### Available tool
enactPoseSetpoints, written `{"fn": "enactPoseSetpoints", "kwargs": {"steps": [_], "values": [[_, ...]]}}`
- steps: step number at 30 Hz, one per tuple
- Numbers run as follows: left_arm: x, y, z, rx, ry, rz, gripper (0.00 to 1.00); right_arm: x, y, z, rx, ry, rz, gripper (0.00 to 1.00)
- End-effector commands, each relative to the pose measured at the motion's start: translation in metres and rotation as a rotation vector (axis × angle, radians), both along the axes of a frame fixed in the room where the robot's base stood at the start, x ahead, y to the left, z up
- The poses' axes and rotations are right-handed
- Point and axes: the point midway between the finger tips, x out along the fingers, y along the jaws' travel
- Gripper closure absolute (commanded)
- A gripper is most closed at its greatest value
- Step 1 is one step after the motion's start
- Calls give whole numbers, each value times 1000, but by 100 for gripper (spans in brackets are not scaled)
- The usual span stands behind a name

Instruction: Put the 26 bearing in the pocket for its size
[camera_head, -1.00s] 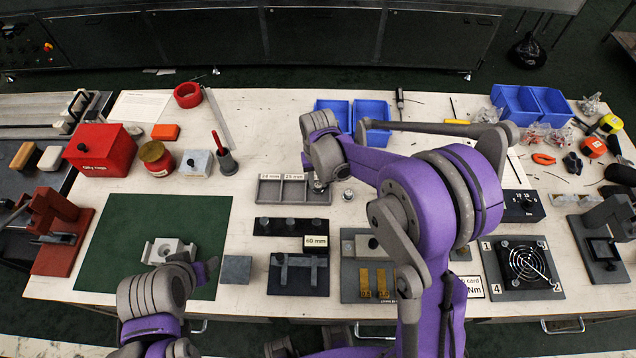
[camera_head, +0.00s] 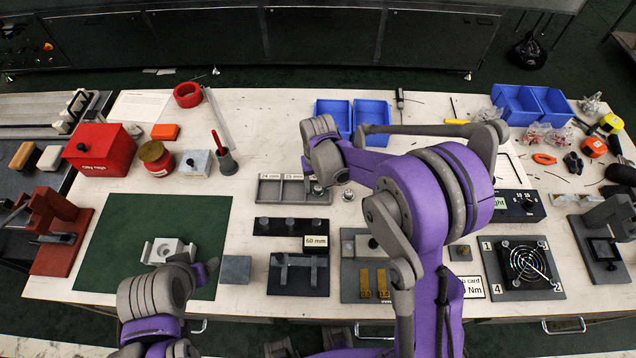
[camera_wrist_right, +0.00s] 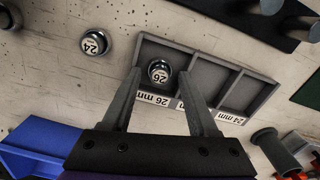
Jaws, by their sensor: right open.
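The bearing marked 26 (camera_wrist_right: 159,71) is inside the end pocket labelled 26 mm of the grey three-pocket tray (camera_wrist_right: 232,113), in the right wrist view. I cannot tell whether it sits fully flat. My right gripper (camera_wrist_right: 160,76) is open, with one finger on each side of the bearing. In the head view the tray (camera_head: 293,204) shows its 24 mm and 25 mm labels; my right gripper (camera_head: 319,184) covers the 26 mm end. My left gripper (camera_head: 207,270) is low over the green mat; its jaws are unclear.
A bearing marked 24 (camera_wrist_right: 95,42) stands on the table beside the tray. Blue bins (camera_head: 372,112) are behind the tray. A black fixture with a 60 mm label (camera_head: 315,242) lies in front.

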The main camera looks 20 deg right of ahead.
Motion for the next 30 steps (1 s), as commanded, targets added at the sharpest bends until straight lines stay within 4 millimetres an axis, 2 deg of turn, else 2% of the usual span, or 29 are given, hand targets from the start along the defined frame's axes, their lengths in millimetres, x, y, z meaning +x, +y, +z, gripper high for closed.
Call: {"fn": "enactPoseSetpoints", "kwargs": {"steps": [1, 5, 15, 18, 23, 26, 30], "values": [[2, 0, 5, 0, -3, 0, 35, 1, 0, 5, 0, -2, 0, 40], [2, 0, 5, 0, -3, 0, 35, 1, 0, 23, 0, -1, 0, 40], [4, 0, 11, 0, -8, 0, 35, 1, 0, 95, 0, -1, 0, 40], [5, 0, 13, 0, -9, 0, 35, 1, 0, 109, 0, 0, 0, 40], [5, 0, 13, 0, -9, 0, 35, 0, -1, 122, 1, -3, 0, 40], [5, 0, 13, 0, -9, 0, 35, -11, -5, 131, 2, -26, 2, 40], [5, 0, 13, 0, -9, 0, 35, -45, -15, 150, 6, -107, 9, 40]]}}
